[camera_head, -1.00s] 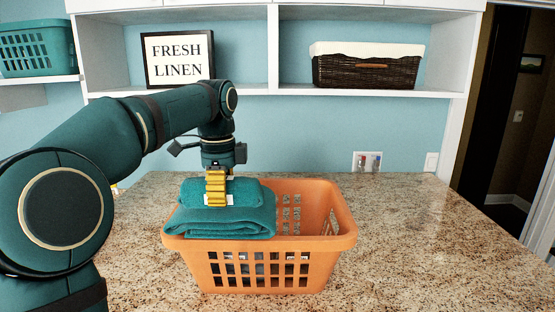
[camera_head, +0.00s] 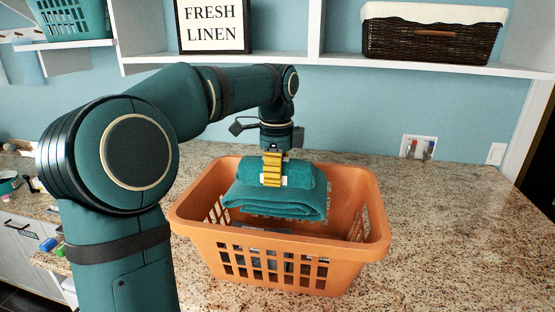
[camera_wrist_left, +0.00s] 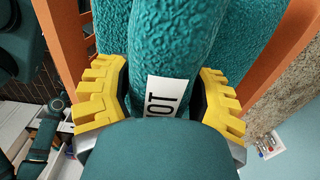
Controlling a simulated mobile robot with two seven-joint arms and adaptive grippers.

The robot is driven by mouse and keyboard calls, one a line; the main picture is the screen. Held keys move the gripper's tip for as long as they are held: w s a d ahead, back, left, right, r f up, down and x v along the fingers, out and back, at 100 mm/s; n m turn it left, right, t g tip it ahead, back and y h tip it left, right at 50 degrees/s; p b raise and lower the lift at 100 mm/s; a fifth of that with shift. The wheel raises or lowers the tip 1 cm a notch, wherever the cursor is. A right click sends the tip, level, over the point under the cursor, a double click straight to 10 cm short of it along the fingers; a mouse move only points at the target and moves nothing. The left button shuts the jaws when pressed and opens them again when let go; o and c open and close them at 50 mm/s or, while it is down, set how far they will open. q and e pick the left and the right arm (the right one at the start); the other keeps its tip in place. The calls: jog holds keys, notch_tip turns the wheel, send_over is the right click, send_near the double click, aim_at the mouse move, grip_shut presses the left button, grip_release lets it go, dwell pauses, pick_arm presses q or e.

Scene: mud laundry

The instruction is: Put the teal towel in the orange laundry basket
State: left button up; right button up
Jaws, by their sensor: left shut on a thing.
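The teal towel (camera_head: 275,203) is folded, with a rolled upper part and a white label. My left gripper (camera_head: 272,170) has yellow fingers and is shut on the rolled top from above. The wrist view shows the towel (camera_wrist_left: 165,50) between the two yellow fingers of the gripper (camera_wrist_left: 160,100). The orange laundry basket (camera_head: 205,240) stands on the counter. The towel is over the basket's middle, within the rim outline, and its underside appears near rim height. Whether it touches anything below is hard to tell. My right gripper is out of view.
The speckled stone counter (camera_head: 440,230) is clear to the right of the basket. Above are white shelves with a dark wicker basket (camera_head: 430,38) and a "FRESH LINEN" sign (camera_head: 211,20). A teal basket (camera_head: 70,18) sits upper left. A wall outlet box (camera_head: 418,148) is behind.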

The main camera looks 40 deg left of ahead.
pick_arm(q)
notch_tip(320, 180, down, 7)
jog(key=shift+r+b, duration=0.2)
jog(key=shift+b, duration=0.15)
jog(key=shift+w+f+b, duration=0.1)
jog(key=shift+f+b, duration=0.55)
jog(key=shift+f, duration=0.15)
jog(key=o, duration=1.5)
jog(key=shift+c, duration=0.2)
